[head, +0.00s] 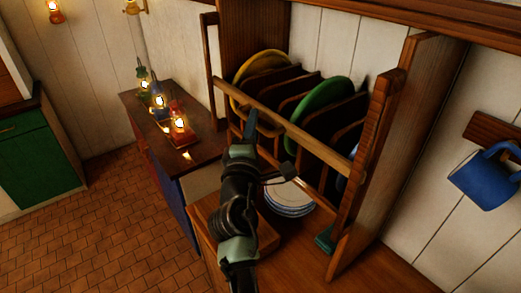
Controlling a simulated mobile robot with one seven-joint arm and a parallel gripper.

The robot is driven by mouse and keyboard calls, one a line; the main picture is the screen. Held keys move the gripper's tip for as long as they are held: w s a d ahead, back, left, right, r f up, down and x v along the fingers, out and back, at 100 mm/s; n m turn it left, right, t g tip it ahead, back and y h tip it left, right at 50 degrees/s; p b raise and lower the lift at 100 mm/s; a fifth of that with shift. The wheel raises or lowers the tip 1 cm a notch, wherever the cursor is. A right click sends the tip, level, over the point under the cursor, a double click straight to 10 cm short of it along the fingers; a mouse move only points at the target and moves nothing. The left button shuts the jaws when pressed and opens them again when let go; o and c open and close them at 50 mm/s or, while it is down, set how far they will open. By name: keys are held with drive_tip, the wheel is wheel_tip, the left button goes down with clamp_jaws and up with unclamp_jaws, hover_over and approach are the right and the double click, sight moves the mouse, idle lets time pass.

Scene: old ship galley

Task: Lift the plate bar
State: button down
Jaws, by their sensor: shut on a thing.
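The plate bar (302,138) is a long wooden rail across the front of a wooden plate rack. It runs from the left post (211,62) to the right post (372,125). My gripper (251,117) is at the left half of the bar and shut on it. The fingertips are small here, and my wrist hides part of the rack below. A yellow plate (258,66) and a green plate (321,93) stand upright in slots behind the bar. A bit of a blue plate (341,184) shows near the right end.
White plates (289,197) are stacked below the rack, right of my arm. Lit lanterns (180,127) stand on a dark counter (134,107) at left. A blue mug (484,178) hangs on the right wall. The tiled floor (100,225) at lower left is clear.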

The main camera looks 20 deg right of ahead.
wheel_tip(320, 180, up, 13)
drive_tip(key=p, duration=0.8)
drive_tip(key=c, duration=0.9)
unclamp_jaws()
drive_tip(key=shift+c, duration=0.2)
drive_tip(key=shift+o, duration=0.5)
drive_tip(key=shift+f, duration=0.15)
drive_tip(key=shift+s+f, duration=0.1)
drive_tip(key=b+v, duration=0.4)
drive_tip(key=v, duration=0.9)
